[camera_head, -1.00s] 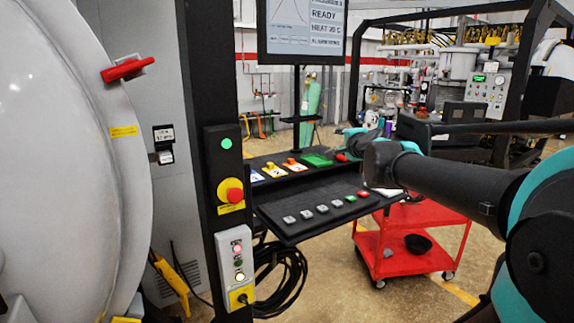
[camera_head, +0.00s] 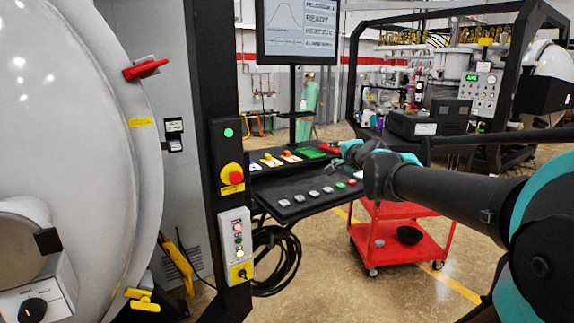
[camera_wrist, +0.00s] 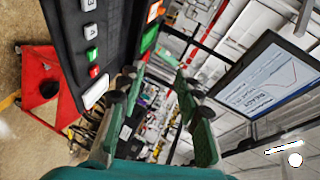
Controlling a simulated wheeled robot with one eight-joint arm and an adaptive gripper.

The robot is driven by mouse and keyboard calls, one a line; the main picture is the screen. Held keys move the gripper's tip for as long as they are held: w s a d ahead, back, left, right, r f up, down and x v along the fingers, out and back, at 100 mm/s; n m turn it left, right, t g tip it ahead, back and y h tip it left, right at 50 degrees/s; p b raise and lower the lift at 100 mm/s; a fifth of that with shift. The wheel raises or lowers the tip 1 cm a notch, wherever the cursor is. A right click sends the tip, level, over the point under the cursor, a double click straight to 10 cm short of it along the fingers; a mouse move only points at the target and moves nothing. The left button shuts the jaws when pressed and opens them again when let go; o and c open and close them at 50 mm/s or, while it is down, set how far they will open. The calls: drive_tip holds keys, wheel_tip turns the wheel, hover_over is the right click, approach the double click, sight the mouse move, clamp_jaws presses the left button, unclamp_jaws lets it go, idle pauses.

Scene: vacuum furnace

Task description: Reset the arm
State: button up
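My arm reaches in from the right in the head view. My gripper (camera_head: 345,152) is at its end, in front of the console's right side, and looks small there. In the wrist view my gripper (camera_wrist: 160,88) has its two green fingers spread apart with nothing between them. The console panel (camera_head: 290,205) with its row of buttons lies below and left of the gripper in the head view. It also shows at upper left in the wrist view (camera_wrist: 68,22), which is turned on its side. I see no contact between gripper and console.
The monitor (camera_head: 300,28) stands above the console. A dark post with a red emergency stop (camera_head: 235,174) and the grey furnace door (camera_head: 70,130) are at left. A red cart (camera_head: 425,250) stands below my arm. Floor is open in front.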

drive_tip(key=s+a+f+n+g, duration=0.1)
drive_tip(key=s+f+n+g, duration=0.15)
drive_tip(key=f, duration=0.35)
drive_tip(key=s+a+f+n+g, duration=0.1)
drive_tip(key=s+f+n, duration=0.2)
drive_tip(key=f, duration=0.3)
drive_tip(key=s+d+f+n+g+h, duration=0.1)
drive_tip(key=s+d+f+n+g, duration=0.1)
drive_tip(key=s+f, duration=0.8)
drive_tip(key=s+d+f+n+g+h, duration=0.2)
drive_tip(key=s+f+n+g, duration=0.3)
drive_tip(key=s+f, duration=0.6)
drive_tip(key=shift+s+d+f+n, duration=0.15)
drive_tip(key=shift+d+f+n, duration=0.3)
drive_tip(key=shift+d+f, duration=0.35)
